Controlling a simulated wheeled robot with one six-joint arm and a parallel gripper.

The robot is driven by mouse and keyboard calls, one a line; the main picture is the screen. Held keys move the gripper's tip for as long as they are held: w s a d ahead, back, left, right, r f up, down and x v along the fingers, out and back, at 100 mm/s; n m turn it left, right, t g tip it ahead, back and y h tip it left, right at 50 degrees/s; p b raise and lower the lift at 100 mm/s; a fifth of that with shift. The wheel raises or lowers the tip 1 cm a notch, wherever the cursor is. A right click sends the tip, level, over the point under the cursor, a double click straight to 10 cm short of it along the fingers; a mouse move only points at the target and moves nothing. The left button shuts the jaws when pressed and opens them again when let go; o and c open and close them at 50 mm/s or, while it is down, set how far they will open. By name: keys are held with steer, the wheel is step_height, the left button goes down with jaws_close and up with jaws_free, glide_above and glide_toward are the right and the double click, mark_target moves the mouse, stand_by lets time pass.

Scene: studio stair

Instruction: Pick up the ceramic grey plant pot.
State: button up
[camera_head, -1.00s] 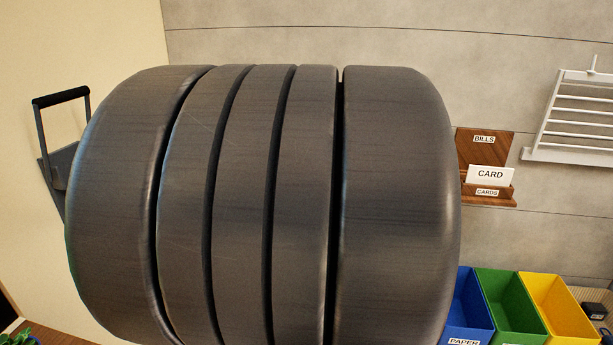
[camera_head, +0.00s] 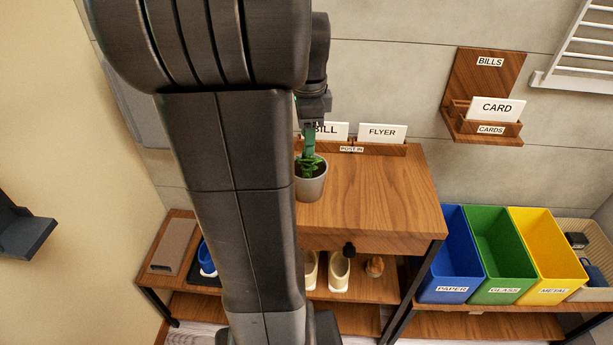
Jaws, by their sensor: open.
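The grey plant pot (camera_head: 311,188) holds a green plant (camera_head: 309,150) and stands upright on the wooden table top, its left side hidden behind my arm. My gripper (camera_head: 312,124) is directly above the pot, close over the top of the plant. The fingers are small and dark here and partly hidden, but the gripper is open and the pot rests on the table.
A post-in rack (camera_head: 378,149) with BILL and FLYER cards stands behind the pot. The wooden table top (camera_head: 385,205) is clear to the right. Blue (camera_head: 449,255), green (camera_head: 500,255) and yellow (camera_head: 550,255) bins stand at the right. Shoes (camera_head: 339,272) sit on the shelf below.

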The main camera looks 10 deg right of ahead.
mark_target(308, 168)
steer(key=f, duration=0.9)
steer(key=shift+w, duration=0.25)
steer(key=shift+r, duration=0.1)
jaws_close()
stand_by(0.9)
